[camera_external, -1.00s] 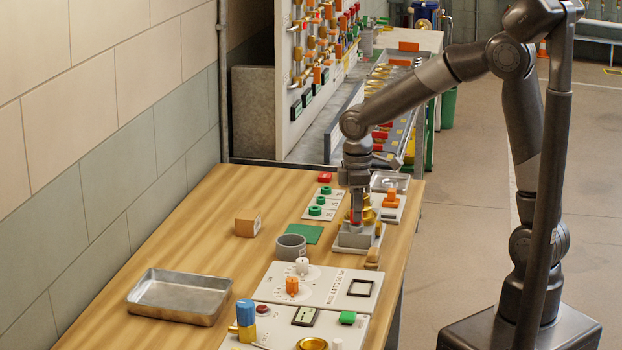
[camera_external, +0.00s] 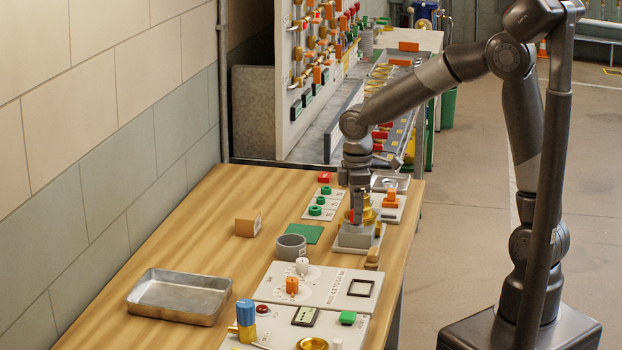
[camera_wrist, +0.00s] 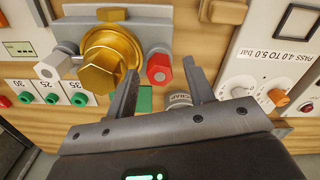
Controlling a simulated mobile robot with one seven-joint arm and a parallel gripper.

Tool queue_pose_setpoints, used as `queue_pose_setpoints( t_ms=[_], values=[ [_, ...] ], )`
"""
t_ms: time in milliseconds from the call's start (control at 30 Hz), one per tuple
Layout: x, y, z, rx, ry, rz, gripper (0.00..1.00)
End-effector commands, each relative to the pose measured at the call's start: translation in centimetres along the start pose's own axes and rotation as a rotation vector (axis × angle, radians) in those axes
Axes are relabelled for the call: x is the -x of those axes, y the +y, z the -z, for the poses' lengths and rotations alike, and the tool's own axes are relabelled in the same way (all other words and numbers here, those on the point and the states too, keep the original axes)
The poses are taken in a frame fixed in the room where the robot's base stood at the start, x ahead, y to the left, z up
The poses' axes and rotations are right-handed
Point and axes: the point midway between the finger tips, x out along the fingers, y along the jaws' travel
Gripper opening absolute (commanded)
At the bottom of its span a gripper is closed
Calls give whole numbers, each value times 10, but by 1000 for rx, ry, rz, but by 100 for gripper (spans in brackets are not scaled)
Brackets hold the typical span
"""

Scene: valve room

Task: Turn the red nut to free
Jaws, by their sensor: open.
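The red nut (camera_wrist: 159,68) is a hexagonal cap at the right of a grey fixture in the wrist view. A large gold hex fitting (camera_wrist: 101,72) stands left of it, with a whitish-grey nut (camera_wrist: 52,68) further left. My gripper (camera_wrist: 160,68) is open, with one fingertip on each side of the red nut in this view. I cannot tell whether either finger touches it. In the external view my gripper (camera_external: 357,222) points down at the grey fixture (camera_external: 355,238), and mostly hides the red nut.
A grey cup (camera_external: 291,246) and a green pad (camera_external: 302,234) are to the left of the fixture. A panel with knobs (camera_external: 325,286) lies nearer the camera, beside a metal tray (camera_external: 180,297). The left of the wooden table is largely clear.

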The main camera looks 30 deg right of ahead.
Motion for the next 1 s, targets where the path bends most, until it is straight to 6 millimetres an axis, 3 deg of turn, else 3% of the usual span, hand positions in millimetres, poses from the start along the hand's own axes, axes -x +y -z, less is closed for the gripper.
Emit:
queue_pose_setpoints(
  t_ms=[433, 1000],
  values=[
    [0, 0, 0, -73, 0, 0, 49],
    [0, 0, 0, -613, 4, 0, 49]
  ],
)
